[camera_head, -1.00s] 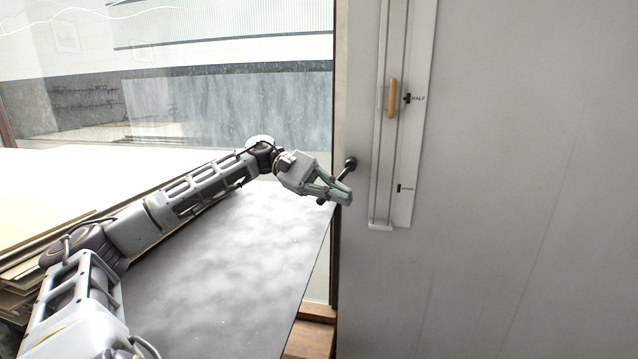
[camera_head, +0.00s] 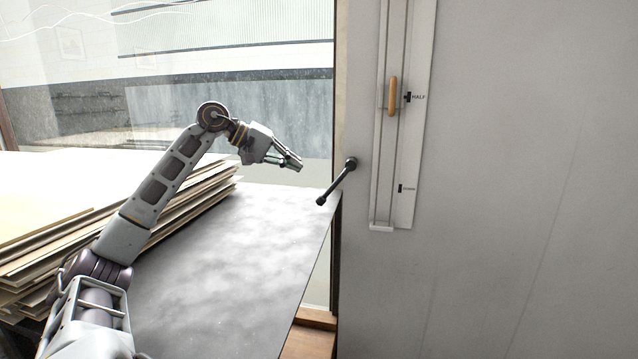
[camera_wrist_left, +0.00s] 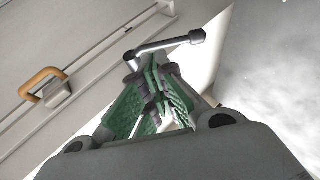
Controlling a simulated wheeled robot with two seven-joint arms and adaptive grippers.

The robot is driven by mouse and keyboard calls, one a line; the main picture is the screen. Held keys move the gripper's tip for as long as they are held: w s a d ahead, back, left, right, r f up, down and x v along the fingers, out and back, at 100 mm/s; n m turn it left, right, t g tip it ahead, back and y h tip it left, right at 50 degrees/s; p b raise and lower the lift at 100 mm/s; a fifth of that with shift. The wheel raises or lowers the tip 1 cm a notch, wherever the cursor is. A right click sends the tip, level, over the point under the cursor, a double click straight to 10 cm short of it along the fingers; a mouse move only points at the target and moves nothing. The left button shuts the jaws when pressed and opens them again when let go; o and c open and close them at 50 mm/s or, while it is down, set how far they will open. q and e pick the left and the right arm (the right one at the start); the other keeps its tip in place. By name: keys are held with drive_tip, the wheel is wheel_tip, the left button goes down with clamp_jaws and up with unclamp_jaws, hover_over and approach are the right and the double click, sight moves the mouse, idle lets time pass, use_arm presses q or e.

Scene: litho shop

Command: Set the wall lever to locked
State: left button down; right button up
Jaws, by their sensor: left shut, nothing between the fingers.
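The wall lever (camera_head: 337,182) is a dark rod on a round pivot at the left edge of the grey wall panel. It slants down and left from the pivot to a knobbed end. I see no lock marking beside it. My left gripper (camera_head: 299,163) is shut and empty, up and left of the lever, with a visible gap between them. In the left wrist view the lever (camera_wrist_left: 165,45) runs just beyond the closed green-padded fingertips (camera_wrist_left: 153,66), which overlap its pivot end in the picture. My right gripper is not in view.
A vertical slide rail with a wooden handle (camera_head: 392,96) and a label plate reading HALF (camera_head: 418,97) is on the wall right of the lever. A dark mottled tabletop (camera_head: 225,265) lies below my left arm. Stacked boards (camera_head: 190,203) lie at left, before a window.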

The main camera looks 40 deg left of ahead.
sight(337, 181)
use_arm(q)
drive_tip(key=shift+t+y, duration=0.5)
drive_tip(key=shift+y, duration=0.3)
drive_tip(key=a, duration=0.4)
drive_tip(key=shift+s+a+r, duration=0.2)
drive_tip(key=shift+r, duration=0.2)
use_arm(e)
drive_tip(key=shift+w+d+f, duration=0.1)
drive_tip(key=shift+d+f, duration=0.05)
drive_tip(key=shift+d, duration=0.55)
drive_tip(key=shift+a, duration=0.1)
use_arm(q)
drive_tip(key=shift+s+d+f+p+x, duration=0.15)
drive_tip(key=shift+s+d+p+x, duration=0.4)
drive_tip(key=shift+x, duration=1.6)
drive_tip(key=shift+w+d+f+p+x, duration=0.15)
drive_tip(key=shift+p+x, duration=0.85)
drive_tip(key=shift+x, duration=1.15)
drive_tip(key=shift+s+d+f+p+x, duration=0.2)
drive_tip(key=shift+s+d+p+x, duration=0.4)
drive_tip(key=shift+x, duration=1.55)
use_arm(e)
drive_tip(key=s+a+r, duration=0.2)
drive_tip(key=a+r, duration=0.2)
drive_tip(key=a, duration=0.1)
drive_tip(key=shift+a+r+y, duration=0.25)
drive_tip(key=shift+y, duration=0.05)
